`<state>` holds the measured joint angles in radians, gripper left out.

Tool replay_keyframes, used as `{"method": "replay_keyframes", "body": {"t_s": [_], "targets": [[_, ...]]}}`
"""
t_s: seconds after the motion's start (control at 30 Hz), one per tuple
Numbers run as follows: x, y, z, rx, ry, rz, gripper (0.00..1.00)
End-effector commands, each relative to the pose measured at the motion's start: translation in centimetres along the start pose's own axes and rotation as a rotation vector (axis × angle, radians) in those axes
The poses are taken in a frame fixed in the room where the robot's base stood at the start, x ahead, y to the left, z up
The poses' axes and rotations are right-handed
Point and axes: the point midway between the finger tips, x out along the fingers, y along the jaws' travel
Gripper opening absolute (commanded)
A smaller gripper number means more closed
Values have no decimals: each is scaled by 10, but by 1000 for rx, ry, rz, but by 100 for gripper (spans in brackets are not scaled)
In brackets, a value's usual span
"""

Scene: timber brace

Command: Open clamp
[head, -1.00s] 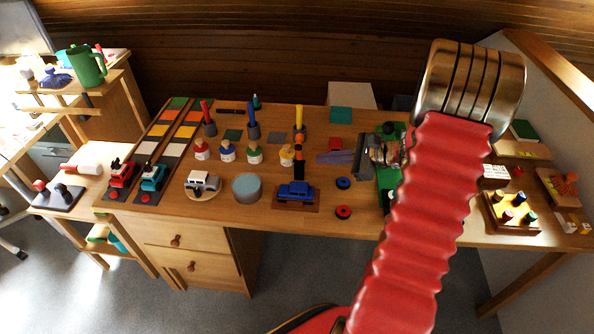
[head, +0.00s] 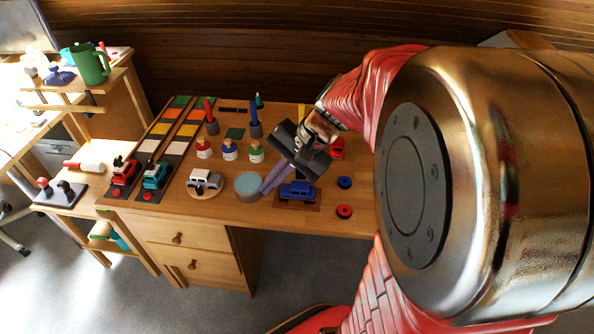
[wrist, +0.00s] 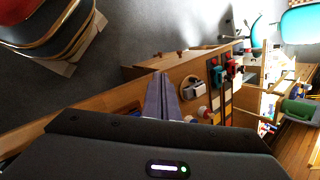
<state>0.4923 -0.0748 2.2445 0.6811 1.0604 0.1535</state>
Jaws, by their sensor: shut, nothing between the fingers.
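My gripper (head: 265,190) is shut and empty, its long grey-purple fingers pointing down and left over the desk. In the head view the fingertips overlap the right edge of a blue-grey round block; I cannot tell whether they touch it. The shut fingers also show in the wrist view (wrist: 160,80). No clamp can be made out for certain. A red device (head: 124,172) and a teal device (head: 154,176) sit at the near ends of two dark strips on the desk's left side, well left of my gripper. They could be clamps or toys.
The round block (head: 248,186), a white toy car (head: 205,181) and a blue toy car (head: 298,191) stand near the desk's (head: 225,218) front edge. Several small bottles and pen holders stand behind. My arm hides the right side. A green mug (head: 90,65) stands at far left.

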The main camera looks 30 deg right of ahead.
Motion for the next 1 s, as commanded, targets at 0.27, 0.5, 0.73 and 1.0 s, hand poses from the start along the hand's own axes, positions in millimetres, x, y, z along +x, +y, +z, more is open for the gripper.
{"method": "replay_keyframes", "body": {"t_s": [0.27, 0.5, 0.73, 1.0], "targets": [[-14, 8, 55, -343, 101, 135, 0], [-30, 18, 88, -630, 203, 230, 0], [-47, 27, 111, -900, 315, 301, 0], [-62, 32, 123, -1096, 413, 346, 0]]}}
